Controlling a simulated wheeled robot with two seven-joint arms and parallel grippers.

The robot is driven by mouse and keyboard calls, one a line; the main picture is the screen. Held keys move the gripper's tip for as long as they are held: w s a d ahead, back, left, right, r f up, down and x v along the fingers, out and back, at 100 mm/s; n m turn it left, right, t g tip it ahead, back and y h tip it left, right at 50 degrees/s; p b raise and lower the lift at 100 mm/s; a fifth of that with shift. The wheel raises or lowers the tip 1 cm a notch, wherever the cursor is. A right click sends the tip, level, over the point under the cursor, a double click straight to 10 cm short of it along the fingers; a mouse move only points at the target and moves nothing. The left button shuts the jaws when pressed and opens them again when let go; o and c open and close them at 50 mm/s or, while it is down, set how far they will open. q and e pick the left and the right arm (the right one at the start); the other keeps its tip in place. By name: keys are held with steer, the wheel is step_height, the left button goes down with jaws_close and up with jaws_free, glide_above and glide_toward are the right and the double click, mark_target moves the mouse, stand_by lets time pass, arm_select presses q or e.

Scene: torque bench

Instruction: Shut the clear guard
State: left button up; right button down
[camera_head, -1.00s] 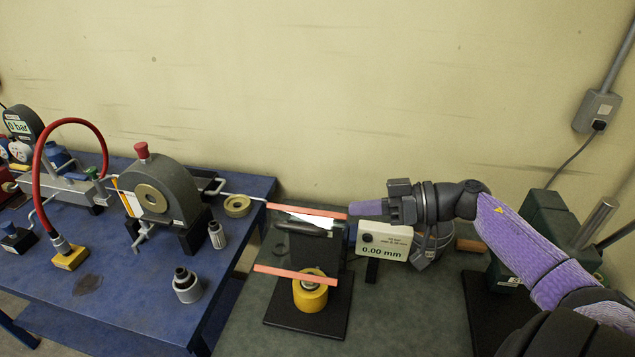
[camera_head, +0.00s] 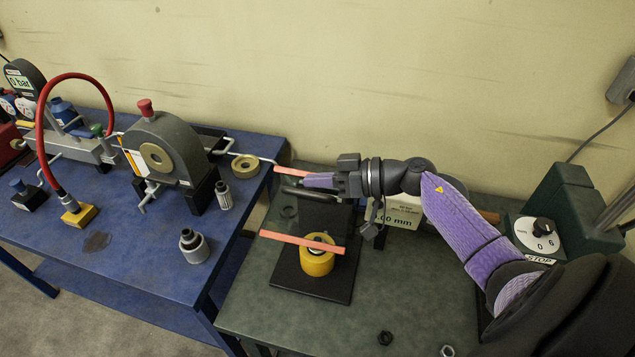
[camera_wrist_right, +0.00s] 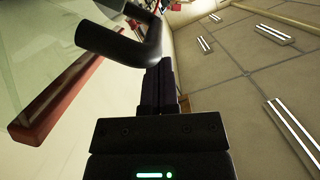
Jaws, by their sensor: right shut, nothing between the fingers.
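The clear guard is a see-through panel with orange-red edge strips, a near strip (camera_head: 302,241) and a far one, over the black stand (camera_head: 325,285) and yellow roller (camera_head: 317,258). Its clear sheet is hard to make out, so its exact angle is uncertain. A dark bar handle (camera_head: 305,193) lies at its far end. My right gripper (camera_head: 318,181) is shut and empty, just beside this handle and the far strip. In the right wrist view the bar (camera_wrist_right: 110,42) passes close to the fingertips (camera_wrist_right: 158,65); contact cannot be told. My left gripper is out of view.
A display box (camera_head: 400,212) stands behind my right wrist. A green machine with a dial (camera_head: 540,232) is at the right. The blue bench (camera_head: 130,260) at the left carries a grey press (camera_head: 175,145).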

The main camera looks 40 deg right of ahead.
mark_target(310, 234)
steer(key=shift+s+a+f, duration=0.1)
steer(key=shift+f, duration=0.25)
steer(key=shift+s+a+f, duration=0.25)
steer(key=shift+f, duration=0.1)
steer(key=s+a+f+n, duration=0.1)
steer(key=f, duration=0.1)
steer(key=s+a+f+n, duration=0.1)
steer(key=f, duration=0.1)
steer(key=s+a+f+n+h, duration=0.1)
steer(key=f, duration=0.1)
steer(key=shift+a+f+t, duration=0.25)
steer(key=shift+f+t, duration=0.15)
step_height(310, 234, down, 13)
steer(key=s+a+n+t+h+b, duration=0.1)
steer(key=n+b, duration=0.3)
steer(key=b, duration=0.4)
steer(key=shift+s+a, duration=0.2)
steer(key=shift+a, duration=0.15)
steer(key=shift+r, duration=0.1)
